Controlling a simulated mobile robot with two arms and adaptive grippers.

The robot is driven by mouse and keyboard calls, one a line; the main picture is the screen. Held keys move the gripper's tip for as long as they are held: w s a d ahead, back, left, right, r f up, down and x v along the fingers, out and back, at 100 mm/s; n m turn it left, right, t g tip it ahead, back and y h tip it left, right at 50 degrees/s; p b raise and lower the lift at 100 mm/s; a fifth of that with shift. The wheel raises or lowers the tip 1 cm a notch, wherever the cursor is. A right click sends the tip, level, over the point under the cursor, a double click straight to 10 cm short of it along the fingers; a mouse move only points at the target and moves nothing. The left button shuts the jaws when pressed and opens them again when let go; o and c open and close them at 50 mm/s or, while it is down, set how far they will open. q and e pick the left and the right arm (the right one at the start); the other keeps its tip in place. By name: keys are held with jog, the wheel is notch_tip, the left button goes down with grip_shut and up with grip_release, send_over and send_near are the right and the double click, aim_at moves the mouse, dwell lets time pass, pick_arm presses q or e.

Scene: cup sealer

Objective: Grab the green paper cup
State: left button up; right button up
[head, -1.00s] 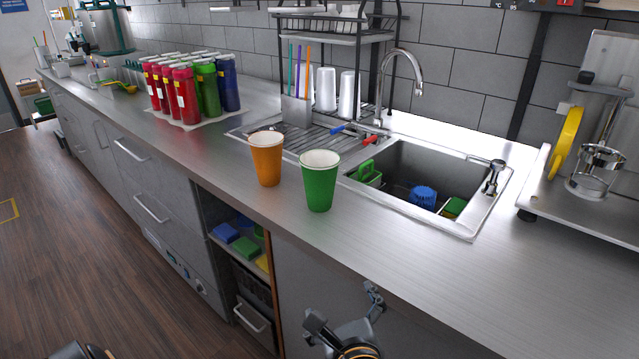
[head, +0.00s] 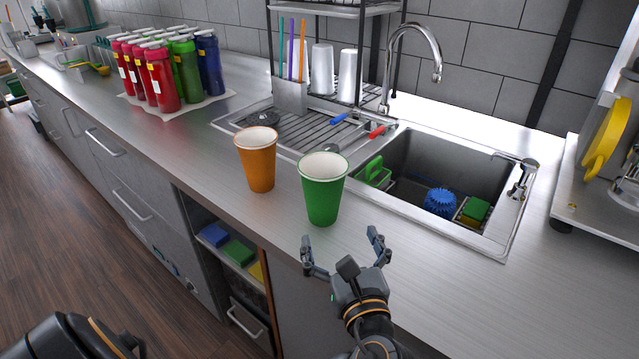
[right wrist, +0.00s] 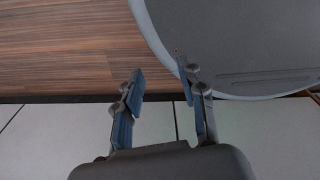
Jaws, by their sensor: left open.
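The green paper cup (head: 322,198) stands upright on the steel counter near its front edge, with a white rim and inside. My left gripper (head: 341,243) is open and empty in the head view. Its fingers point toward the green cup, just in front of and below it, apart from it. An orange paper cup (head: 258,165) stands upright to the left of the green one. My right gripper (right wrist: 163,88) shows in the right wrist view, its fingers apart with nothing between them, over the floor and grey cabinet fronts.
The sink (head: 408,170) lies right of the green cup, with a blue brush (head: 440,202) inside. A drying rack (head: 315,138) with utensils and white cups stands behind. Several red, green and blue bottles (head: 163,80) stand at the left.

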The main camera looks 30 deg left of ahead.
aim_at(328, 207)
pick_arm(q)
jog(key=x, duration=0.4)
jog(key=shift+w+a+r, duration=0.15)
jog(key=shift+a+r, duration=0.05)
jog(key=shift+x, duration=1.05)
jog(key=shift+w+a+f, duration=0.15)
jog(key=x, duration=0.4)
jog(key=shift+a+p, duration=0.25)
jog(key=shift+p, duration=0.15)
jog(key=shift+w+a, duration=0.2)
jog(key=shift+c, duration=0.2)
jog(key=c, duration=1.3)
pick_arm(e)
jog(key=shift+s+d+r, duration=0.2)
jog(key=shift+s+d, duration=0.25)
jog(key=shift+s, duration=0.15)
jog(key=shift+s+d+r, duration=0.15)
jog(key=shift+s+d, duration=0.3)
jog(key=shift+s, duration=0.1)
